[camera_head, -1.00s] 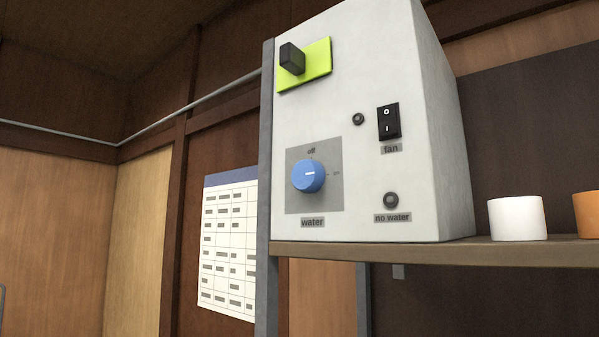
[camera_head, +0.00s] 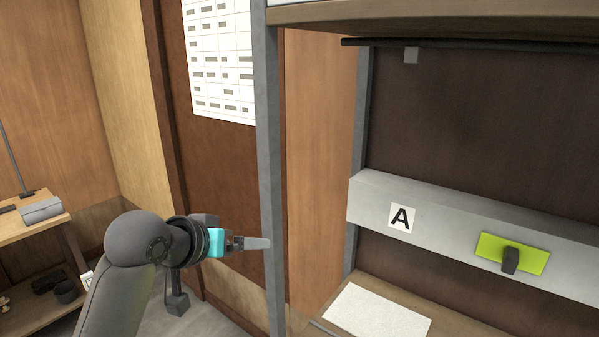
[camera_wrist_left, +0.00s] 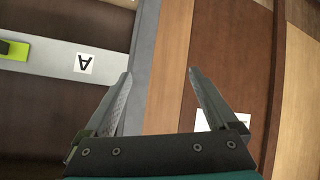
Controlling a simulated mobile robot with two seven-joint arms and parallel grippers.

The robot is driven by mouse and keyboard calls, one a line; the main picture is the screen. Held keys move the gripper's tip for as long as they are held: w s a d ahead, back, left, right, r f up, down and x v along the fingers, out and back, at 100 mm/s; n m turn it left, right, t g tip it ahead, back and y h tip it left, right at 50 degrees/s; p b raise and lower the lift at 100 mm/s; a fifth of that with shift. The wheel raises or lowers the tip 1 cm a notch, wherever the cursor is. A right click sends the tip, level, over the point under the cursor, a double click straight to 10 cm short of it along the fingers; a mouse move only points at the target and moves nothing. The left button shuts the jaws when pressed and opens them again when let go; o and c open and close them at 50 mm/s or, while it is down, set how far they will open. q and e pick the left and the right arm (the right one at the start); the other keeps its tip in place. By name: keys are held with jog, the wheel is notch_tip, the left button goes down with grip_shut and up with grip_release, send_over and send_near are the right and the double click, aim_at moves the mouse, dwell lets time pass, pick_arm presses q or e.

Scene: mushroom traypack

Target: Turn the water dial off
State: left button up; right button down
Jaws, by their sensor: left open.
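The blue water dial and its white control box are outside both current views. My left gripper (camera_head: 262,243) is at the lower left of the head view, beside the grey upright post (camera_head: 271,190). I cannot tell whether it touches the post in that view. In the left wrist view the left gripper (camera_wrist_left: 162,74) is open, its two fingers apart with nothing between them; the grey post shows behind the left finger. My right gripper is in neither view.
A shelf edge (camera_head: 400,14) crosses the top right. A grey rail (camera_head: 370,200) bears an "A" label (camera_head: 401,216) and a yellow-green plate (camera_head: 512,253) with a black knob. A white sheet (camera_head: 378,312) lies on the lower shelf. A wall chart (camera_head: 222,62) hangs behind the post.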

pick_arm(q)
notch_tip(320, 180, up, 28)
jog(key=s+d+f+m+t+h, duration=0.1)
jog(key=s+d+m+t+h, duration=0.1)
jog(key=t+h, duration=0.1)
jog(key=s+r+m+t+h, duration=0.1)
jog(key=s+r+m+h, duration=0.1)
jog(key=s+r, duration=0.7)
jog(key=s+r+m+t+h, duration=0.1)
jog(key=s+r, duration=0.5)
jog(key=r, duration=0.6)
jog(key=p+x, duration=0.4)
jog(key=x, duration=1.1)
jog(key=shift+s+d+f, duration=0.15)
jog(key=shift+d+f, duration=0.1)
jog(key=shift+d, duration=0.05)
jog(key=c, duration=1.4)
